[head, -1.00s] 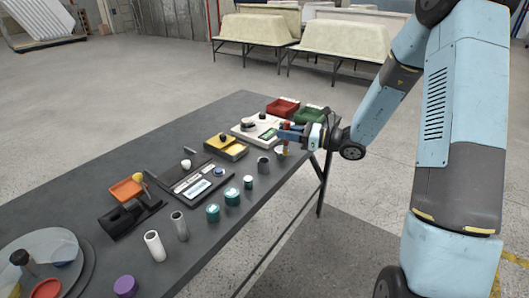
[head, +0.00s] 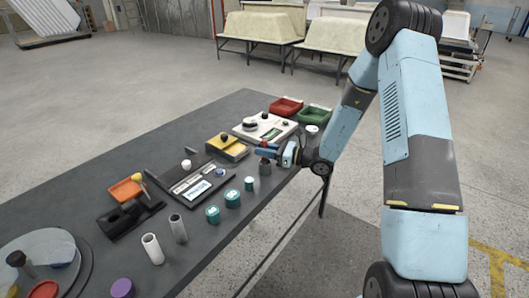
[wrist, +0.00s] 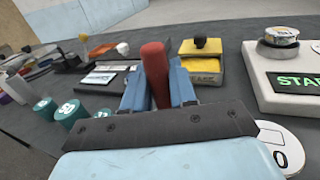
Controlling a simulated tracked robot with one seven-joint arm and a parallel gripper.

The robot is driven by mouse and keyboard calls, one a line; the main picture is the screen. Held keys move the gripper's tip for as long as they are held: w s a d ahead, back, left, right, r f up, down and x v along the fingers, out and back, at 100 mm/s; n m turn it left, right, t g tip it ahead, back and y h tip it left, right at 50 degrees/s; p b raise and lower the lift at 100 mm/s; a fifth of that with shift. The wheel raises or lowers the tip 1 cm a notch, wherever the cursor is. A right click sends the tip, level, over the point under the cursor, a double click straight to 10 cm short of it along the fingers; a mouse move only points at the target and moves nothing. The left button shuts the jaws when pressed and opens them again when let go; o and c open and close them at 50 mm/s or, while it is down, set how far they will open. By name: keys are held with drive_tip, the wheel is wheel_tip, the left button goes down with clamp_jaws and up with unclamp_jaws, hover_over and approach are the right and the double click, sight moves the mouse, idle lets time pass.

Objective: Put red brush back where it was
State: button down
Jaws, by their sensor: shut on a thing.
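The red brush (wrist: 154,72) stands between the two blue fingers of my gripper (wrist: 157,88) in the wrist view, its handle gripped and pointing up. In the head view my gripper (head: 268,151) is shut on it, right above the small grey cup (head: 265,169) near the table's right edge. The brush's lower end is hidden in the wrist view. I cannot tell whether it is inside the cup or just over it. A white disc marked 0 (wrist: 283,147) lies to the right of my gripper in the wrist view.
Behind my gripper are a yellow box (head: 229,147), a white START device (head: 264,128), a red tray (head: 286,106) and a green tray (head: 315,115). Teal jars (head: 232,199) and grey and white tubes (head: 178,228) stand to the left. Bare table separates them.

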drive_tip(key=shift+d+f, duration=0.1)
drive_tip(key=shift+f, duration=0.4)
drive_tip(key=shift+f, duration=0.1)
drive_tip(key=c, duration=0.9)
unclamp_jaws()
